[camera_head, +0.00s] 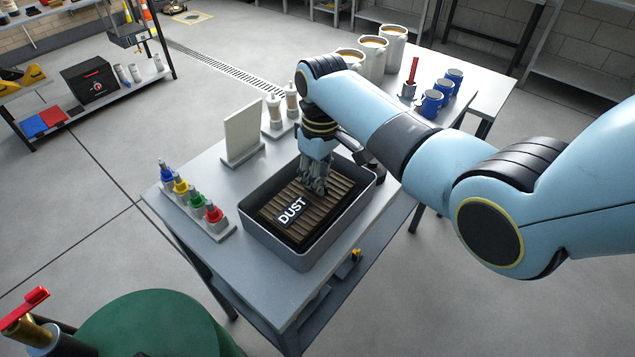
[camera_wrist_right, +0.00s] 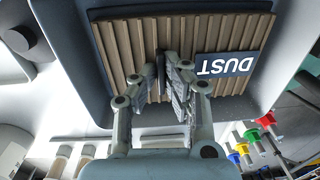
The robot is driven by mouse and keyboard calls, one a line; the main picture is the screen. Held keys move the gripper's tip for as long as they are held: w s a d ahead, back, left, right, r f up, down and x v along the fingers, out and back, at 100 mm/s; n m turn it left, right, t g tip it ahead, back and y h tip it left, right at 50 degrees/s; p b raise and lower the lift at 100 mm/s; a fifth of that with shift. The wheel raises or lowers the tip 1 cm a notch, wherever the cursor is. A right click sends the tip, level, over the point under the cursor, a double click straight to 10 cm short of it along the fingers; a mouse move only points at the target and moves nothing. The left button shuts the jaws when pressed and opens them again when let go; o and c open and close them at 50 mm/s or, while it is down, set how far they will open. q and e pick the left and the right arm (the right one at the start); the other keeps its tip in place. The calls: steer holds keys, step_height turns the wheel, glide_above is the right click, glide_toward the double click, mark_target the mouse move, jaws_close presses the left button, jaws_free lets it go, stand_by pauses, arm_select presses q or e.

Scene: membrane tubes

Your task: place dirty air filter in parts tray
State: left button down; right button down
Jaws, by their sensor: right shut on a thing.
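The dirty air filter (camera_head: 319,207) is a brown pleated panel in a dark frame with a "DUST" label. It lies inside the grey parts tray (camera_head: 276,243) on the table, within the tray's walls. My right gripper (camera_head: 317,187) reaches down into the tray from above, at the filter's far part. In the right wrist view my right gripper (camera_wrist_right: 170,85) is shut on a thin dark upright piece at the middle of the filter (camera_wrist_right: 120,55). The tray wall (camera_wrist_right: 75,60) surrounds the filter there. I cannot tell whether the filter rests fully on the tray floor. My left gripper is not in view.
A rack of blue, yellow, green and red capped fittings (camera_head: 190,200) stands left of the tray. An upright pale panel (camera_head: 243,132) and two pale cylinders (camera_head: 274,110) stand behind it. White containers (camera_head: 372,55) and blue cups (camera_head: 432,103) are at the back right.

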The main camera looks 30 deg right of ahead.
steer(key=shift+f, duration=0.75)
steer(key=c, duration=1.4)
jaws_free()
steer(key=shift+c, duration=0.2)
step_height(320, 180, up, 12)
steer(key=shift+w+d, duration=0.15)
steer(key=shift+d, duration=0.2)
